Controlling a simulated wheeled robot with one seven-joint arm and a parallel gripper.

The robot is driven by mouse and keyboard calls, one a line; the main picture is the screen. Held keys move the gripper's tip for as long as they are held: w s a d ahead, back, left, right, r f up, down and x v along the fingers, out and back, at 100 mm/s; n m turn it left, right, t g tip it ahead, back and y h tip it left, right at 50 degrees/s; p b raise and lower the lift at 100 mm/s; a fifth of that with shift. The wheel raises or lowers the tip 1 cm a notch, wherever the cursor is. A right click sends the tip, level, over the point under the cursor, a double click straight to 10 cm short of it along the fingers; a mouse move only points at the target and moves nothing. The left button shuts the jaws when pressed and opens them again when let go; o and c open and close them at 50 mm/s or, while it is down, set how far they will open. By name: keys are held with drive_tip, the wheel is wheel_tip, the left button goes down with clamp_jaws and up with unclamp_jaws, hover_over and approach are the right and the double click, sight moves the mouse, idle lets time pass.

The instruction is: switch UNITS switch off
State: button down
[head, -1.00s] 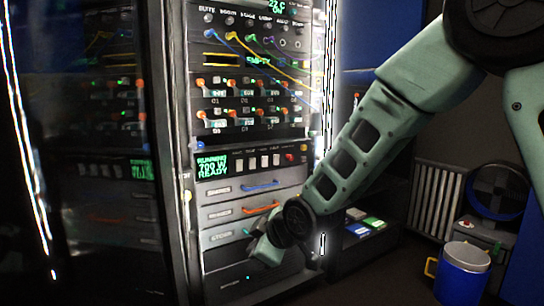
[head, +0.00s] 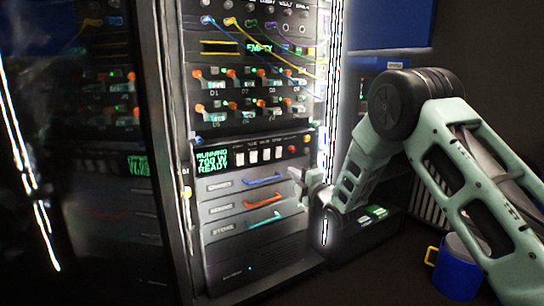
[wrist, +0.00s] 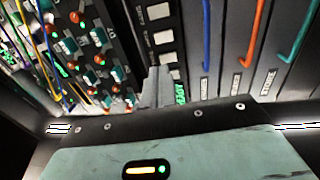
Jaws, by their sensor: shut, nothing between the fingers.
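A black control panel (head: 225,165) on the rack carries a green display reading "RUNNING 700 W READY" and a row of several white switches (head: 252,156). The small labels over them are too blurred for me to tell which is UNITS, or which way each is set. The switches also show in the wrist view (wrist: 163,37), in a line above my fingers. My gripper (head: 297,175) is shut and empty, in front of the panel's lower right, below the red button (head: 292,149). In the wrist view its fingertips (wrist: 156,80) overlap the lower end of the switch row; contact cannot be told.
Drawers with blue, orange (head: 263,201) and teal handles lie under the panel. Above it are rows of orange-tipped toggles (head: 230,100) and plugged cables. A dark glass door (head: 80,150) stands at left.

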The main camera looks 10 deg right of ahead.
sight(267, 150)
drive_tip(key=b+x, duration=0.3)
drive_tip(key=x, duration=1)
drive_tip(key=shift+w+a+b, duration=0.15)
drive_tip(key=shift+w+b, duration=0.15)
drive_tip(key=shift+w+r, duration=0.1)
drive_tip(key=shift+w, duration=0.05)
drive_tip(key=shift+w+a+r, duration=0.1)
drive_tip(key=shift+w+r, duration=0.05)
drive_tip(key=shift+w+r+p, duration=0.1)
drive_tip(key=shift+r+p, duration=0.4)
drive_tip(key=shift+r, duration=0.25)
drive_tip(key=shift+f, duration=0.35)
